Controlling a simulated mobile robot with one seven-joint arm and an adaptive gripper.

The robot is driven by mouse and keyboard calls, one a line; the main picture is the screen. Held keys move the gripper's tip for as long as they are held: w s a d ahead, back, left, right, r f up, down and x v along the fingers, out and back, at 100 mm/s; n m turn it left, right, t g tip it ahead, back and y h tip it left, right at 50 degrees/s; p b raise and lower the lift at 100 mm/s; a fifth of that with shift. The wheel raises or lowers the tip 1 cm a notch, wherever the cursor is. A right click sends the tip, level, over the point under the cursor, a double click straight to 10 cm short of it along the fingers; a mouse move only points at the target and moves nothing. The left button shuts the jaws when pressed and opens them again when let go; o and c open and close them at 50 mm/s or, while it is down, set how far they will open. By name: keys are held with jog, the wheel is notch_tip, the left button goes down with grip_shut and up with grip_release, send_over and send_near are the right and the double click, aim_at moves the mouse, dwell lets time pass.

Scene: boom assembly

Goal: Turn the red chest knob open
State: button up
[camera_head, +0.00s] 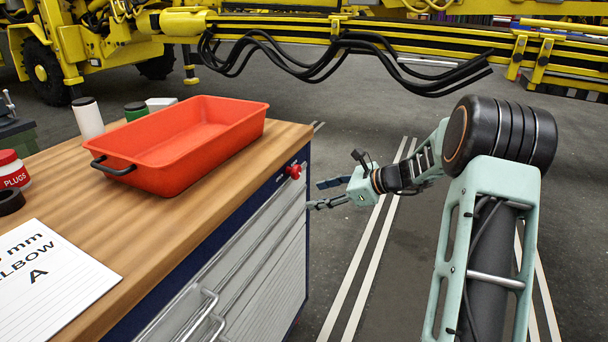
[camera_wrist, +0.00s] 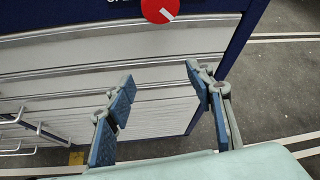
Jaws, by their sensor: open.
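The red knob (camera_head: 294,171) sits on the blue upper front of the tool chest (camera_head: 262,247), near its right corner. In the wrist view the red knob (camera_wrist: 160,10) is at the top edge, partly cut off, with a white line mark on its face. My gripper (camera_head: 322,193) is beside the chest, a little below and to the right of the knob, apart from it. In the wrist view my gripper (camera_wrist: 158,88) has its two blue-padded fingers spread, with nothing between them. The grey drawer fronts show behind the fingers.
An orange-red tray (camera_head: 165,170) with black handles stands on the wooden top. A white paper (camera_head: 45,285), a red-lidded plugs jar (camera_head: 13,172) and a white cylinder (camera_head: 88,120) are also there. Drawer handles (camera_head: 205,310) stick out below. Yellow machinery (camera_head: 400,40) stands behind; floor right of the chest is clear.

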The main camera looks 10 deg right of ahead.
jog(key=y, duration=0.2)
jog(key=m+t+y, duration=0.2)
jog(key=t+y, duration=0.1)
jog(key=y, duration=0.1)
send_near(299, 173)
jog(key=x, duration=0.8)
jog(key=shift+a, duration=0.2)
jog(key=c, duration=1.2)
jog(key=shift+o, duration=0.2)
